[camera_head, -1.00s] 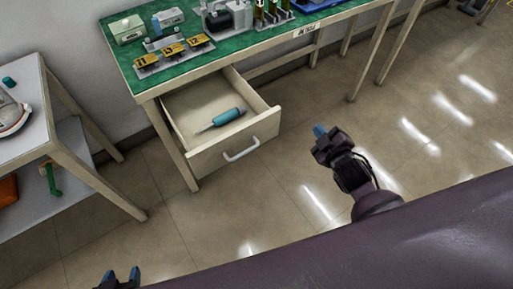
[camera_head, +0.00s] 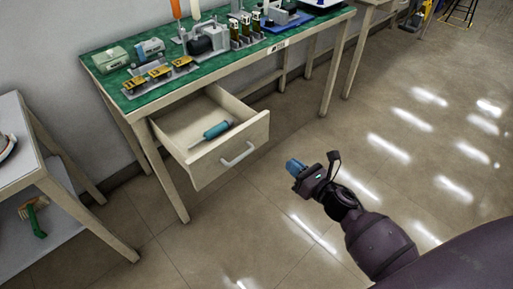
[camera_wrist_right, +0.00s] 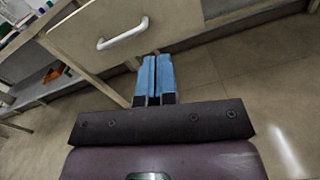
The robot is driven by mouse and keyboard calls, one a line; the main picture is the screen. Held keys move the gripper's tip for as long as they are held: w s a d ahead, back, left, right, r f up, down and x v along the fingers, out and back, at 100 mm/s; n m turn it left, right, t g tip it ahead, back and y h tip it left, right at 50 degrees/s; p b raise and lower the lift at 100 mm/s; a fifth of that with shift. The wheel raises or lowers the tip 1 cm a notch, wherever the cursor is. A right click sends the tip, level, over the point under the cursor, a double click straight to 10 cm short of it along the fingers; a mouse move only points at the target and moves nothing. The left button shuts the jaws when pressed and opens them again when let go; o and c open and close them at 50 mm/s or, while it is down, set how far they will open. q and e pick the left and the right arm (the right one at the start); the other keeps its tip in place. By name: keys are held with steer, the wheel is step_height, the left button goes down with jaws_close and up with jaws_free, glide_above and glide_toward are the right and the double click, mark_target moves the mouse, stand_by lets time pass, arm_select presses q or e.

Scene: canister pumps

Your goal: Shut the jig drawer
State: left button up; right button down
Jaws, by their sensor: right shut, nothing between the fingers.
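The jig drawer (camera_head: 231,150) is pulled out from under the green-topped workbench (camera_head: 112,84). A teal-handled screwdriver (camera_head: 217,130) lies inside it. The drawer's white handle (camera_head: 238,155) is on its front; the handle also shows in the right wrist view (camera_wrist_right: 123,35), with the drawer front (camera_wrist_right: 170,22) around it. My right gripper (camera_head: 294,166) is to the right of the drawer front, apart from it. Its blue fingers (camera_wrist_right: 155,80) are together and empty, below and to the right of the handle in the wrist view. My left gripper is out of view.
A side table (camera_head: 30,160) with a lower shelf stands at left. The floor right of the drawer is clear.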

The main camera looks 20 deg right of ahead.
steer(key=n, duration=0.3)
glide_toward(253, 136)
steer(key=shift+y, duration=0.3)
steer(key=b+x, duration=0.1)
steer(key=x, duration=0.5)
steer(key=shift+w, duration=0.1)
steer(key=shift+w+a+r, duration=0.1)
steer(key=shift+w+a, duration=0.1)
steer(key=shift+w, duration=0.45)
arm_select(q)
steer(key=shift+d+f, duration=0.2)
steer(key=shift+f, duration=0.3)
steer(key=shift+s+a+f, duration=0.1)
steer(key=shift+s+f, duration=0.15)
arm_select(e)
steer(key=shift+w, duration=0.1)
